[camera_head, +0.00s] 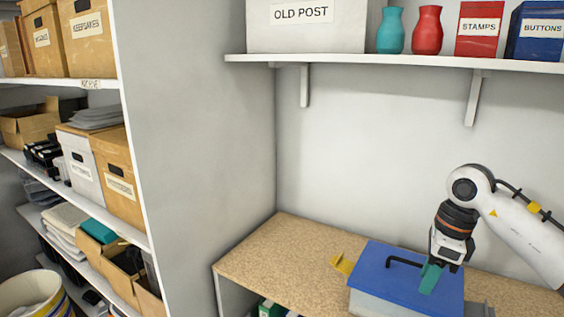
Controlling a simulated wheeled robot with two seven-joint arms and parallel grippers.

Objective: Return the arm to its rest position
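My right arm comes in from the right edge, and its gripper (431,280) points down over the blue lid (393,275) of a pale box (375,303) on the worktop. The teal fingers show as one narrow shape, so I cannot tell whether they are open or shut. They are just right of the lid's black handle (402,262) and look close to it; whether they touch it or the lid is unclear. My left gripper is not in view.
The box stands on a speckled worktop (285,258) below a wall shelf (400,61) with a box, two vases and tins. A yellow object (342,263) lies beside the box. Loaded shelving (135,165) stands at left. The worktop's left part is clear.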

